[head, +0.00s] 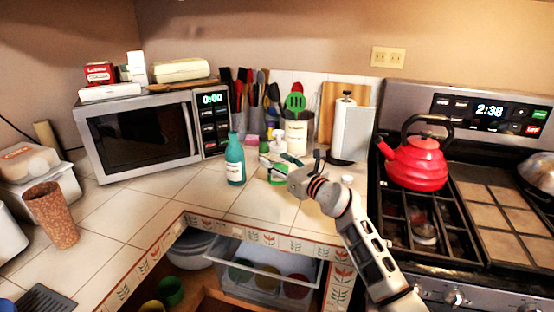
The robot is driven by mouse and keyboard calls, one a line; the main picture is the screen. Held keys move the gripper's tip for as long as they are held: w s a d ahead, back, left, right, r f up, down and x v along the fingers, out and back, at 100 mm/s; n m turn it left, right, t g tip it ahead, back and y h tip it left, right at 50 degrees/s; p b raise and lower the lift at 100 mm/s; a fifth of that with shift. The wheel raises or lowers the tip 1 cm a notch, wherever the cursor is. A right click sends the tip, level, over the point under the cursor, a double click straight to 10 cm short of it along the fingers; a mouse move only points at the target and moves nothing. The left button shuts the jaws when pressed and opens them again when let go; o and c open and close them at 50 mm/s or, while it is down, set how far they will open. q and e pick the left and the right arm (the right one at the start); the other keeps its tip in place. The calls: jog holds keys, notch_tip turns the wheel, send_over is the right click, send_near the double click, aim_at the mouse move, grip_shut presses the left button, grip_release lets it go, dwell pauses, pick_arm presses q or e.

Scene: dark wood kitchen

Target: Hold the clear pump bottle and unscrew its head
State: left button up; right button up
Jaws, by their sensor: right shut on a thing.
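My right gripper (272,163) reaches in from the lower right over the tiled counter. It is shut on a small bottle with green showing low down (279,179), which I take to be the clear pump bottle. My left gripper is not in view.
A teal bottle (235,162) stands close to the left of my right gripper. A white utensil crock (296,139) and a paper towel holder (345,125) stand behind. A microwave (140,140) is left; a red kettle (415,163) sits on the stove. An open drawer (262,262) lies below.

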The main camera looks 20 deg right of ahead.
jog(key=shift+f+b, duration=0.7)
jog(key=shift+f, duration=0.7)
jog(key=shift+f+b, duration=0.55)
jog(key=shift+f, duration=0.55)
